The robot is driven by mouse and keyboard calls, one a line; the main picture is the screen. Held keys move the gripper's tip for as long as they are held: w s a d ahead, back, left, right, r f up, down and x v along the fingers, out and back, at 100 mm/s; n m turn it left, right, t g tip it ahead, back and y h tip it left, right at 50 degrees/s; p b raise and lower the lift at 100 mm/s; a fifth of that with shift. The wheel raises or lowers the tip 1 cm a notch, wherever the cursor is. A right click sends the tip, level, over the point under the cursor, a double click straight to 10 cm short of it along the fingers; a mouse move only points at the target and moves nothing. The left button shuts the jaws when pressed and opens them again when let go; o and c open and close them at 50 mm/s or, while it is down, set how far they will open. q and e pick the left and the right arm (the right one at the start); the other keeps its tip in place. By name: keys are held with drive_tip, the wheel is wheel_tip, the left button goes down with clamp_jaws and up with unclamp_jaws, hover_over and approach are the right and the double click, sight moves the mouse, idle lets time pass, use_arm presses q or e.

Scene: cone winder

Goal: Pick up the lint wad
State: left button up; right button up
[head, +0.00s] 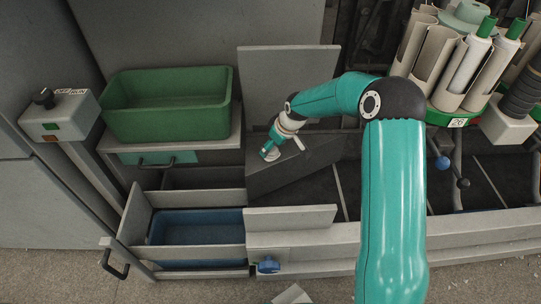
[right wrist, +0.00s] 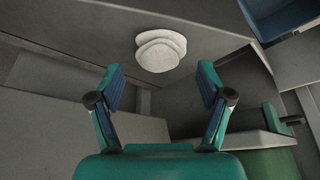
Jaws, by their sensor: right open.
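The lint wad (right wrist: 160,50) is a pale, rounded, layered clump in the right wrist view, lying on a grey surface just beyond my fingertips. A small pale patch by the gripper in the head view may be the same wad, mostly hidden. My right gripper (right wrist: 161,84) is open, its two fingers spread to either side with nothing between them. The wad lies ahead of the gap, apart from both fingers. In the head view the right gripper (head: 268,151) is low over the grey trough of the machine. My left gripper is not in view.
A green bin (head: 168,127) stands on a shelf at the left. Below it an open drawer holds a blue bin (head: 197,236). A control box (head: 60,123) with a knob is at far left. Grey panels border the trough. A cone carousel (head: 455,113) stands at upper right.

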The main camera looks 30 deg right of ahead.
sight(272, 151)
drive_tip(key=shift+x, duration=1.2)
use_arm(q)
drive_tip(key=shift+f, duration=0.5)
use_arm(e)
drive_tip(key=c, duration=0.8)
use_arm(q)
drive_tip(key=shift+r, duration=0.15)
use_arm(e)
drive_tip(key=shift+r, duration=0.2)
drive_tip(key=shift+s+a+r+p, duration=0.1)
drive_tip(key=shift+s+r+p, duration=0.1)
drive_tip(key=shift+r+p, duration=0.25)
wheel_tip(272, 151, up, 11)
drive_tip(key=p, duration=0.4)
use_arm(q)
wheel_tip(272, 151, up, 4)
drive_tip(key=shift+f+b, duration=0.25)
drive_tip(key=shift+b, duration=0.45)
use_arm(e)
drive_tip(key=s+a, duration=0.3)
drive_tip(key=s, duration=0.2)
drive_tip(key=s+a, duration=0.3)
drive_tip(key=s, duration=0.3)
drive_tip(key=s+a, duration=0.4)
drive_tip(key=s, duration=0.1)
drive_tip(key=shift+s+a+f, duration=0.1)
drive_tip(key=shift+s+f, duration=0.25)
